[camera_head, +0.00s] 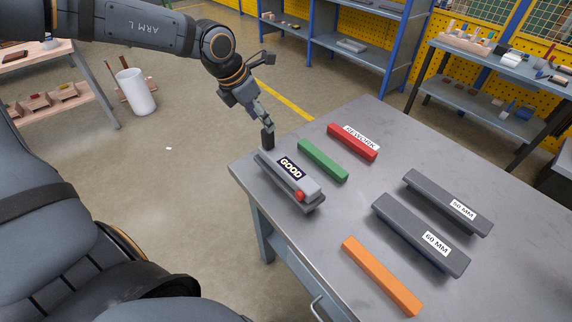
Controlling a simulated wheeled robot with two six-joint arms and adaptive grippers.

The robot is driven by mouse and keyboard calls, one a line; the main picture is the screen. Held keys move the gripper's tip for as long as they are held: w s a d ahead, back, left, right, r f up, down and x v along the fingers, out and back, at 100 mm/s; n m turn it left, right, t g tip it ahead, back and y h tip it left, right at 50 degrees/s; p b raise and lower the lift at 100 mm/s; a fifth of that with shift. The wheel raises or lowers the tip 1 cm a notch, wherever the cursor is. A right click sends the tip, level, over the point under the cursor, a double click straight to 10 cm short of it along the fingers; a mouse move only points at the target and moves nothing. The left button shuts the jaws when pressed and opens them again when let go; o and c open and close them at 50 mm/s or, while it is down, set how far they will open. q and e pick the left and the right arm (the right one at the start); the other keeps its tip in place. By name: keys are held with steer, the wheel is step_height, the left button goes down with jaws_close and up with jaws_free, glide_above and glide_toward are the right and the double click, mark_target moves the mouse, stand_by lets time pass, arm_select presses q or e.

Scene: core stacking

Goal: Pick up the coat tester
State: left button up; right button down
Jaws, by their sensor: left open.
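No object is labelled as the coat tester. A small black upright piece (267,138) stands at the far left end of the grey block marked GOOD (277,160), and may be it, but I cannot tell. A small red round piece (299,195) sits at the near end of that block. My left gripper (265,119) is open, pointing down just above the black piece. Its fingertips are very close to the piece; whether they touch is unclear. My right gripper is not in view.
The grey table (317,240) also holds a green bar (322,160), a red REWORK bar (345,140), an orange bar (381,277), and grey blocks marked 50 MM (430,192) and 60 MM (405,222). The table's left corner lies beside the GOOD block. Shelves stand behind.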

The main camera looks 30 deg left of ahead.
arm_select(q)
steer(key=shift+p+x, duration=0.5)
steer(key=shift+x, duration=2.3)
steer(key=shift+s, duration=0.2)
steer(key=shift+c, duration=0.2)
steer(key=shift+c, duration=1.1)
jaws_close()
steer(key=shift+r, duration=0.1)
